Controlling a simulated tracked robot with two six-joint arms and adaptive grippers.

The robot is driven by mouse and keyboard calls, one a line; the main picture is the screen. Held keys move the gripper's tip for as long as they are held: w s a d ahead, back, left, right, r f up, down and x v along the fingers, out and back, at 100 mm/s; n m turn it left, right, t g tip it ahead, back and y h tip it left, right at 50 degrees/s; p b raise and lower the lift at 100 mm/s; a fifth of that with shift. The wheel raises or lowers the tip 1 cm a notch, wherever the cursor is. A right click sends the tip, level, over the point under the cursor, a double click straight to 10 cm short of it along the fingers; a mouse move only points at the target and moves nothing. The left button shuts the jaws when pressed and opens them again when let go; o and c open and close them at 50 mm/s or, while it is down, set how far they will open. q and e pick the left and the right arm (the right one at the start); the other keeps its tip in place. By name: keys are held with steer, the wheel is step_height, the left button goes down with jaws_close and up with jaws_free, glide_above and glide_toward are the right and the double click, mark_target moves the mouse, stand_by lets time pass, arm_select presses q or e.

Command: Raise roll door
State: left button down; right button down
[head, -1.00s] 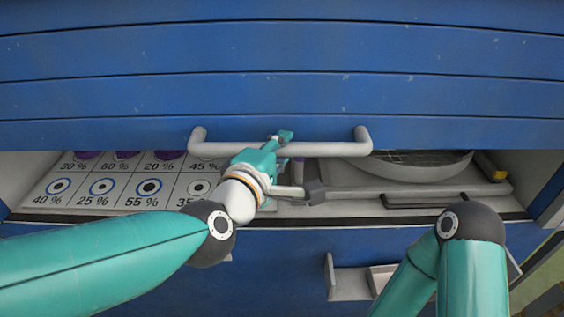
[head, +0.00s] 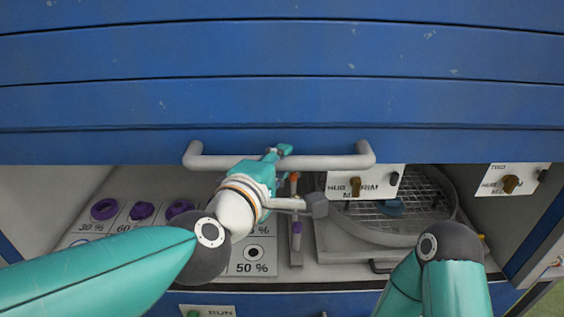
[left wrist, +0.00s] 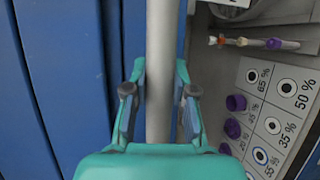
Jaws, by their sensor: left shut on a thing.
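The blue slatted roll door (head: 280,100) is partly up, with an open gap below its bottom edge. Its pale bar handle (head: 325,161) runs along the lower edge. My left gripper (head: 281,153) is shut on the handle near its middle. In the left wrist view the door (left wrist: 60,80) is at the left, and the handle (left wrist: 158,60) runs upright between the fingers of the left gripper (left wrist: 159,98). My right gripper is not in view; only part of my right arm shows at the bottom right.
Behind the gap are a percent-marked board (head: 250,268) with purple rings (head: 104,209), a round tray with a wire mesh (head: 380,215), and hanging label cards (head: 512,179). The cabinet's right side wall (head: 545,235) bounds the opening.

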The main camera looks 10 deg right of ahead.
arm_select(q)
steer(key=c, duration=0.9)
jaws_free()
steer(key=shift+s, duration=0.1)
steer(key=v, duration=1.2)
